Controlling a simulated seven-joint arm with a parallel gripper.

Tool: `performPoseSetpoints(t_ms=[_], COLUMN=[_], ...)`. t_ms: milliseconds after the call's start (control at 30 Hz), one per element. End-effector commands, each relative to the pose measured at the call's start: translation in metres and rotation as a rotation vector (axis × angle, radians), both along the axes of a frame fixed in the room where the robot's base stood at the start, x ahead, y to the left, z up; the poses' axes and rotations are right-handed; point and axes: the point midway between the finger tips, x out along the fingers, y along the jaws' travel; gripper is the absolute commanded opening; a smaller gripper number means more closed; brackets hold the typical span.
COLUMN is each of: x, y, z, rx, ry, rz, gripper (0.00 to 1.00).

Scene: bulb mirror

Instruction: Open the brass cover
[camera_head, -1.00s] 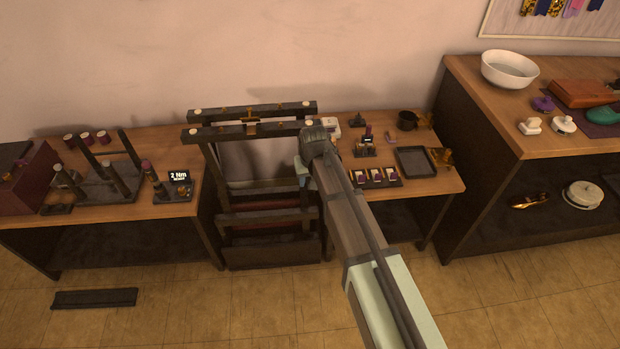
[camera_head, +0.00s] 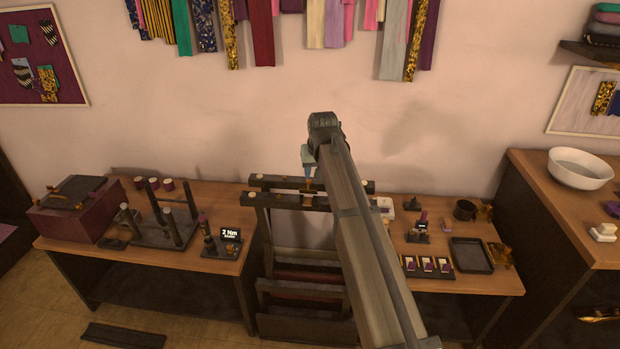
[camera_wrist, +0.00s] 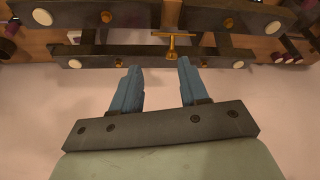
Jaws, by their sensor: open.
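A small brass T-shaped piece (camera_wrist: 171,45) sits across the dark bars of the rack, just ahead of my fingertips in the wrist view. It has a crossbar and a short stem; I cannot tell for sure that it is the brass cover. The dark rack (camera_head: 276,199) stands between two tables, with its two top bars carrying pale round caps and brass studs. My gripper (camera_wrist: 158,66) is open, its two blue fingers apart with nothing between them. In the head view my gripper (camera_head: 308,174) hangs around the top bars, and my arm hides part of the rack.
The left table holds a maroon box (camera_head: 75,222), a post stand (camera_head: 165,237) and a "2 Nm" sign (camera_head: 231,234). The right table holds a dark tray (camera_head: 471,256) and small items. A white bowl (camera_head: 580,169) stands on the right cabinet.

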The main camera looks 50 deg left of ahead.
Motion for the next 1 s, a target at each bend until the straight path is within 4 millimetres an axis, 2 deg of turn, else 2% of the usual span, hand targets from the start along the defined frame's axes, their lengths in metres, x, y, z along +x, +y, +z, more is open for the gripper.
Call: performPoseSetpoints(t_ms=[33,100,167,233,367,500,733,867,1000], x=[0.008,0.012,0.017,0.022,0.022,0.012,0.007,0.007,0.007], y=[0.032,0.054,0.066,0.074,0.072,0.053,0.044,0.044,0.044], z=[0.031,0.062,0.083,0.093,0.093,0.091,0.085,0.072,0.048], rx=[-0.002,-0.023,-0.052,-0.098,-0.203,-0.284,-0.32,-0.32,-0.32], ry=[0.005,0.026,0.05,0.086,0.158,0.21,0.238,0.237,0.237], rz=[0.0,-0.015,-0.035,-0.068,-0.137,-0.203,-0.266,-0.266,-0.265], gripper=[0.44,0.44,0.44,0.44,0.44,0.44,0.44,0.44,0.44])
